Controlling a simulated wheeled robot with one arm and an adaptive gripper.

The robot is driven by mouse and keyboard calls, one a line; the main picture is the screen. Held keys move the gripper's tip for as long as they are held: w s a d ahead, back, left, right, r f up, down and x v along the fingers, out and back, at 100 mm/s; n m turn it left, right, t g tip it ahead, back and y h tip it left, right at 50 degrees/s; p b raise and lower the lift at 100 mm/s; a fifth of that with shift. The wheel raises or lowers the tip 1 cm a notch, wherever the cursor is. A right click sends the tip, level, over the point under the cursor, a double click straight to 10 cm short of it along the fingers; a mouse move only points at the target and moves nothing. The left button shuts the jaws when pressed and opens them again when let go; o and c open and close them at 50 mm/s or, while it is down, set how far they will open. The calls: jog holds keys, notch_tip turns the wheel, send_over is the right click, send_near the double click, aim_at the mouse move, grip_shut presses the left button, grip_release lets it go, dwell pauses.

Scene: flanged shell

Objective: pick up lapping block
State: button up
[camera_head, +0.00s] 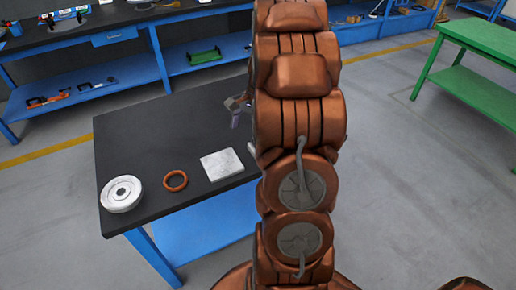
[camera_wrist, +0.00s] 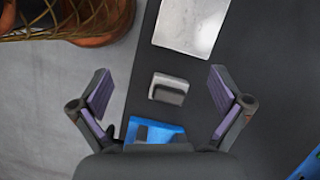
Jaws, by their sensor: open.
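A small block (camera_wrist: 168,86), light grey on top with a darker grey side, lies near the edge of the black tabletop; it looks like the lapping block. In the head view only a sliver of it (camera_head: 252,149) shows beside my arm. In the wrist view my gripper (camera_wrist: 160,92) is open and empty, its purple-padded fingers spread to either side of the block with gaps on both sides. In the head view a small part of my gripper (camera_head: 239,106) shows left of my arm, above the table. The height gap to the block is hard to judge.
A pale square plate (camera_head: 221,164) lies close to the block and also shows in the wrist view (camera_wrist: 190,24). An orange ring (camera_head: 175,181) and a white flanged disc (camera_head: 122,194) lie farther left on the table (camera_head: 150,142). A blue object (camera_wrist: 152,131) shows below the block.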

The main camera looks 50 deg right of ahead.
jog(key=d+f+m, duration=0.1)
jog(key=d, duration=0.2)
jog(key=d+f+m, duration=0.1)
jog(key=d+f, duration=0.1)
jog(key=d, duration=0.1)
jog(key=d+f+m+t, duration=0.1)
jog(key=d, duration=0.1)
jog(key=shift+s+d+f+m, duration=0.1)
jog(key=shift+d+f+m, duration=0.2)
jog(key=shift+d+f, duration=0.1)
jog(key=shift+p+x, duration=0.3)
jog(key=shift+x, duration=0.75)
jog(key=shift+w+a+f+p, duration=0.2)
jog(key=shift+a+f+p, duration=0.1)
jog(key=shift+f, duration=0.1)
jog(key=x, duration=0.2)
jog(key=p+x, duration=0.1)
jog(key=x, duration=0.1)
jog(key=shift+w+f, duration=0.1)
jog(key=shift+w, duration=0.15)
jog(key=shift+c, duration=0.3)
jog(key=c, duration=1.4)
jog(key=shift+d, duration=0.1)
